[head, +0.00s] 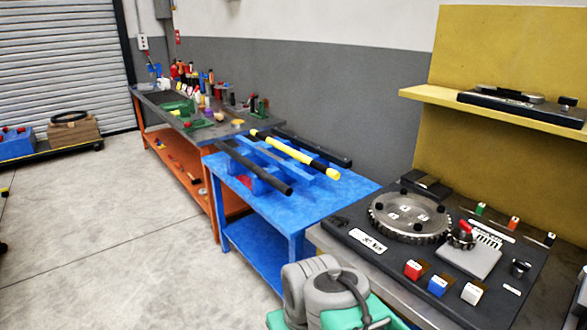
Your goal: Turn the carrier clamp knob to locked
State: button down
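A dark positioner plate (370,225) lies on the bench at the right and carries a large toothed metal disc (412,226). A small gear (461,240) with a red-topped part (466,229) sits to its right, beside a light grey block (470,262). A black knob (520,268) stands near the plate's right end. I cannot tell for certain which part is the carrier clamp knob, and no lock mark is readable. My gripper is not in view; grey rounded parts at the bottom centre look like my arm.
A yellow shelf (430,95) holds a dark device above. A blue table (240,190) with bars and a cluttered workbench (150,98) stand left.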

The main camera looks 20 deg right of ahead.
aim_at(521, 267)
jog(key=k, duration=0.5)
jog(key=z, duration=0.4)
jog(key=i, duration=0.4)
jog(key=z, duration=1)
jog(key=k, duration=0.5)
jog(key=z, duration=0.9)
jog(key=i, duration=0.85)
jog(key=u, duration=1.65)
